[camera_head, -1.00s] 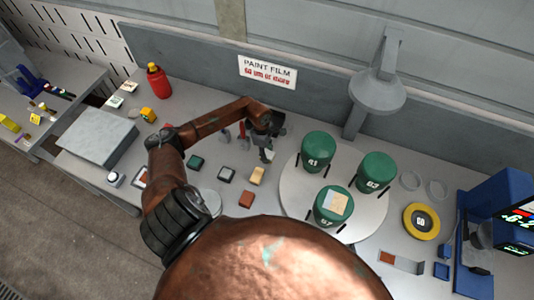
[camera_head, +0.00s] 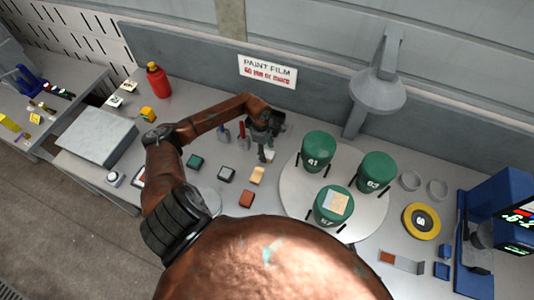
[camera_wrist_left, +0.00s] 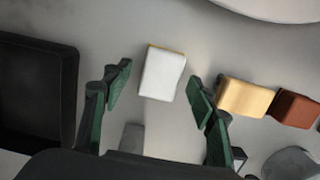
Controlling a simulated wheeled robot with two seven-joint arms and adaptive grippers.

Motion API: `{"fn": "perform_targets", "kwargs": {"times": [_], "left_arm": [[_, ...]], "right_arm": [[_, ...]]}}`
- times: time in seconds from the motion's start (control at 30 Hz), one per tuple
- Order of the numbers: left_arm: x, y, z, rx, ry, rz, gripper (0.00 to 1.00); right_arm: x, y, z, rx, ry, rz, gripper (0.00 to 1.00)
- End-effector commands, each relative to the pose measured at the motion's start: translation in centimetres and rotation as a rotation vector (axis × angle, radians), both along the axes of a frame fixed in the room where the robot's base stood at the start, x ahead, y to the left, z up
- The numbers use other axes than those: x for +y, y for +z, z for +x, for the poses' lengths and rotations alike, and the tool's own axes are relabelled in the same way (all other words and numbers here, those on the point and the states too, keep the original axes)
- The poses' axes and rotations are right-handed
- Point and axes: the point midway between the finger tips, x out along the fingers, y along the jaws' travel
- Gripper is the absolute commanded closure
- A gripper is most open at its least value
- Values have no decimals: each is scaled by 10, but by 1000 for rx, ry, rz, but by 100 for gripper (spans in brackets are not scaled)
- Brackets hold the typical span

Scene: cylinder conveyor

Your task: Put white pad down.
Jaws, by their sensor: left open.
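The white pad (camera_wrist_left: 162,74) lies flat on the grey table in the left wrist view, with a thin yellow edge at its far side. It shows small in the head view (camera_head: 269,155), partly by my gripper. My left gripper (camera_head: 263,146) is open above it. In the left wrist view its two green-lined fingers (camera_wrist_left: 158,82) stand on either side of the pad, with visible gaps to both sides. The exact height of the fingertips over the table cannot be told. My right gripper is not in view.
A tan pad (camera_wrist_left: 247,97) and a red-brown pad (camera_wrist_left: 295,109) lie to the right in the wrist view. A round plate (camera_head: 290,190) with green cans (camera_head: 318,147) stands to the right in the head view. A green pad (camera_head: 195,162) and dark pad (camera_head: 226,174) lie left.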

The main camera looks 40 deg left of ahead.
Motion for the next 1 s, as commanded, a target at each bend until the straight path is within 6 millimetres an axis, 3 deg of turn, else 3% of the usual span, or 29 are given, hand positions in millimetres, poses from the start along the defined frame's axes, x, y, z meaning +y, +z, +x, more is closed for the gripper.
{"fn": "perform_targets", "kwargs": {"times": [0.3, 0.5, 1.0], "left_arm": [[9, 67, -2, -2, -2, 4, 47], [11, 94, -3, -1, -1, 1, 47], [12, 103, -4, 1, -1, 1, 47]], "right_arm": [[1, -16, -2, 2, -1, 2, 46], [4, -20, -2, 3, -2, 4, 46], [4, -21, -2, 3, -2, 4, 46]]}}
